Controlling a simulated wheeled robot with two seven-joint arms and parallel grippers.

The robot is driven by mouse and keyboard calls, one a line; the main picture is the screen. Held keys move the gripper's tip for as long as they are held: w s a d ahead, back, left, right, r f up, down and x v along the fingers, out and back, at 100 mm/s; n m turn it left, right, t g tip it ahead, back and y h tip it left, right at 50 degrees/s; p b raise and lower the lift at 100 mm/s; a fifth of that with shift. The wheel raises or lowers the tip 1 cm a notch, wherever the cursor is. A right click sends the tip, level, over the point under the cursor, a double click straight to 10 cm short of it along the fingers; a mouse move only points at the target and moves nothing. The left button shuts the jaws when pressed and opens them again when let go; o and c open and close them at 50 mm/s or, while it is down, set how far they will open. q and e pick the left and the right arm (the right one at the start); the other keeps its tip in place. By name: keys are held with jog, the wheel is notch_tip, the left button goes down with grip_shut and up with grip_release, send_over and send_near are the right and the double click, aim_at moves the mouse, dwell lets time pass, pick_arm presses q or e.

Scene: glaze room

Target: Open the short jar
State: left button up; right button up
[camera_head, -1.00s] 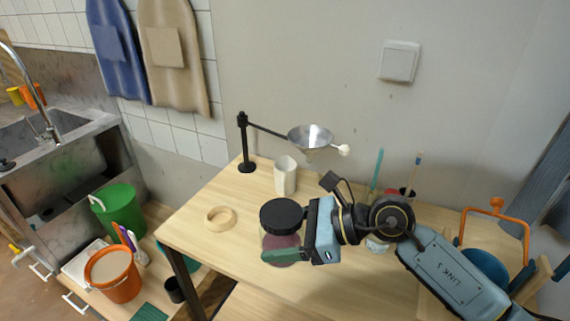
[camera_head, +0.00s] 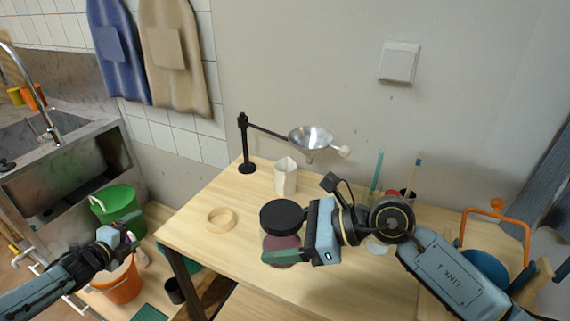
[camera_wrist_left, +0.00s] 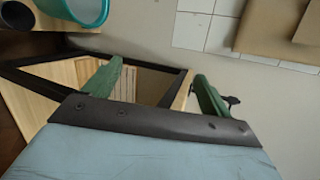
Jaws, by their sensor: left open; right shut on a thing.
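The short jar (camera_head: 281,243) has a wide black lid (camera_head: 283,216) and a dark pinkish body. It is upright at the front of the wooden table, with the lid on it. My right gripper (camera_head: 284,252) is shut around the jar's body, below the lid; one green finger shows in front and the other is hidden. Whether the jar's base touches the table I cannot tell. My left gripper (camera_head: 132,232) is left of the table, over the bucket area, far from the jar. The left wrist view shows its green fingers (camera_wrist_left: 158,88) apart and empty.
A wooden ring (camera_head: 221,219) lies left of the jar. A white cup (camera_head: 286,177) and a black stand with a metal funnel (camera_head: 311,137) are behind. An orange bucket (camera_head: 120,284) and a green bucket (camera_head: 116,203) stand lower left. The table's left part is mostly clear.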

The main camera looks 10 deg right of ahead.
pick_arm(q)
jog(key=s+d+r+m+g+h, duration=0.1)
jog(key=d+r+m+g+h, duration=0.45)
jog(key=d+r, duration=0.8)
jog(key=s+d+r+m+g+h, duration=0.25)
jog(key=d+r+m+h, duration=0.6)
jog(key=d, duration=0.85)
notch_tip(320, 180, up, 9)
jog(key=m+g+y, duration=1)
jog(key=m+y, duration=0.1)
jog(key=m, duration=0.5)
send_over(285, 212)
jog(key=w+d, duration=0.2)
jog(key=shift+d+f, duration=0.1)
jog(key=shift+d, duration=0.1)
jog(key=t+y, duration=0.1)
jog(key=y, duration=0.1)
jog(key=s+a+r+m+t+y, duration=0.1)
jog(key=y, duration=0.1)
jog(key=s+y, duration=0.1)
jog(key=shift+s+a+r+m+t+y, duration=0.15)
jog(key=shift+a+r+m+t+y, duration=0.1)
jog(key=shift+m+t+y, duration=0.15)
jog(key=shift+a+r+t+y, duration=0.35)
jog(key=shift+r+t+y, duration=0.2)
jog(key=shift+t+y, duration=0.25)
jog(key=shift+a, duration=0.1)
jog(key=shift+f, duration=3.85)
